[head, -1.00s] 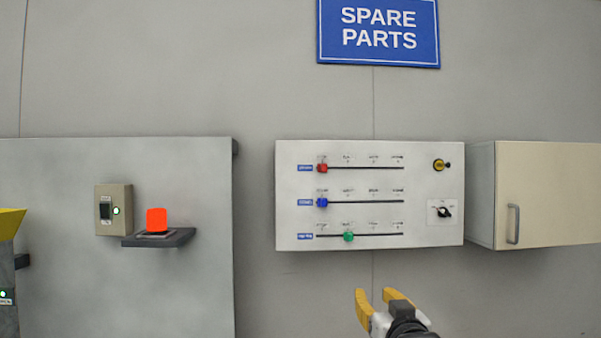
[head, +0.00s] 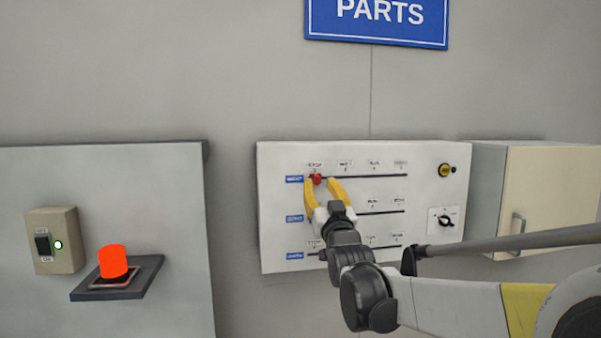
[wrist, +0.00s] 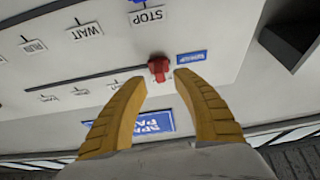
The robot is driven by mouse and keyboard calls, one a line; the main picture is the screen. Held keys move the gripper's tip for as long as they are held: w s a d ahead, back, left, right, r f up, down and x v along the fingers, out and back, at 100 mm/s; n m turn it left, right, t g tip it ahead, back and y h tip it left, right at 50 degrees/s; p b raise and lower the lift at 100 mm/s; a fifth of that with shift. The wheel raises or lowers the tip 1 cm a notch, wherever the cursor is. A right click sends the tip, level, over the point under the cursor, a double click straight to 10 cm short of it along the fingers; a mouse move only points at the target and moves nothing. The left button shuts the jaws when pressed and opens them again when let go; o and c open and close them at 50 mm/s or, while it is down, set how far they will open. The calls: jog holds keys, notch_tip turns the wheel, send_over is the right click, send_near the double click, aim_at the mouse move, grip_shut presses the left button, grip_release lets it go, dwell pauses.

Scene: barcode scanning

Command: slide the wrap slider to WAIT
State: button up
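The slider panel (head: 430,240) is a white box on the wall with three horizontal slots. The top slider's red knob (head: 316,179) is at the left end of its slot, by the leftmost mark. The blue name tag (head: 294,179) beside it is too small to read surely. My gripper (head: 321,181) is open, its yellow fingertips at the red knob. In the wrist view the red knob (wrist: 158,68) lies between and just beyond the fingertips (wrist: 158,77), with a gap on each side. My arm hides the blue and green knobs.
A black rotary switch (head: 446,222) and a yellow button (head: 445,170) are on the panel's right. A beige cabinet (head: 550,190) stands right of it. At left are a switch box (head: 53,242) and a shelf (head: 145,275) with an orange-red cylinder (head: 112,261).

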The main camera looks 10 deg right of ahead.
aim_at(318, 180)
jog(key=x, duration=0.3)
jog(key=shift+w+r+p, duration=0.1)
jog(key=shift+r+p, duration=0.1)
jog(key=shift+p, duration=0.2)
jog(key=shift+w, duration=0.1)
grip_shut()
